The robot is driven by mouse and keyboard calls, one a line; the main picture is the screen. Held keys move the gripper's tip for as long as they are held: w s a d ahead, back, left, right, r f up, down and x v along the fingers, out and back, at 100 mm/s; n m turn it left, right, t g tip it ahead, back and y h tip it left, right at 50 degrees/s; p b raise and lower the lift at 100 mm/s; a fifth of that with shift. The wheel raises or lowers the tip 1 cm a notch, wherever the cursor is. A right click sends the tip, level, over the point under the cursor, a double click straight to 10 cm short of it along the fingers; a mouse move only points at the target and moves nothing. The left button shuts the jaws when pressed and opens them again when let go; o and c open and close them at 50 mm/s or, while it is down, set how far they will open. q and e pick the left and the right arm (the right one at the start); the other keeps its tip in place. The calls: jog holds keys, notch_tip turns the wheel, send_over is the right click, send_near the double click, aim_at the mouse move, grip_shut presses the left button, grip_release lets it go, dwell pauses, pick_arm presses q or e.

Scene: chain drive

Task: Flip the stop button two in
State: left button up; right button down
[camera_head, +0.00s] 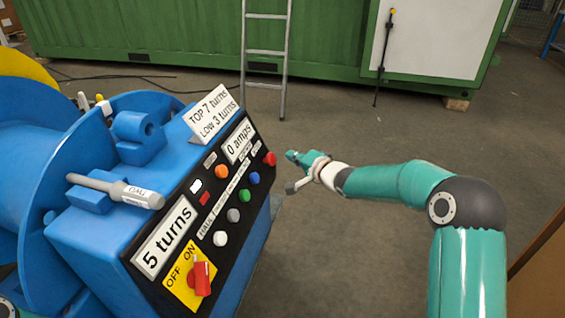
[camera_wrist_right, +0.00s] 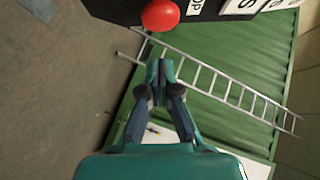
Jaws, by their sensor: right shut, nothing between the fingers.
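The red stop button (camera_head: 269,159) is at the upper right end of the black control panel on the blue machine. It shows in the right wrist view as a round red button (camera_wrist_right: 160,15) at the top, next to a label partly reading "OP". My right gripper (camera_head: 291,155) is just right of the button in the head view, with a gap between them. In the right wrist view its fingers (camera_wrist_right: 159,70) are shut with nothing between them, below the button in the picture and apart from it. My left gripper is not in view.
The panel (camera_head: 216,206) also carries orange, blue, green, grey and white buttons and a red rotary switch (camera_head: 201,278) on a yellow OFF/ON plate. Signs read "5 turns" and "0 amps". A ladder (camera_head: 247,50) leans on a green container (camera_head: 180,35).

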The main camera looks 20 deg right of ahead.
aim_at(269, 159)
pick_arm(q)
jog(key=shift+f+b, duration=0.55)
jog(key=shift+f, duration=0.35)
pick_arm(e)
jog(key=a, duration=0.1)
jog(key=w+a+f, duration=0.1)
jog(key=a, duration=0.1)
jog(key=shift+w+f, duration=0.1)
jog(key=shift+f, duration=0.1)
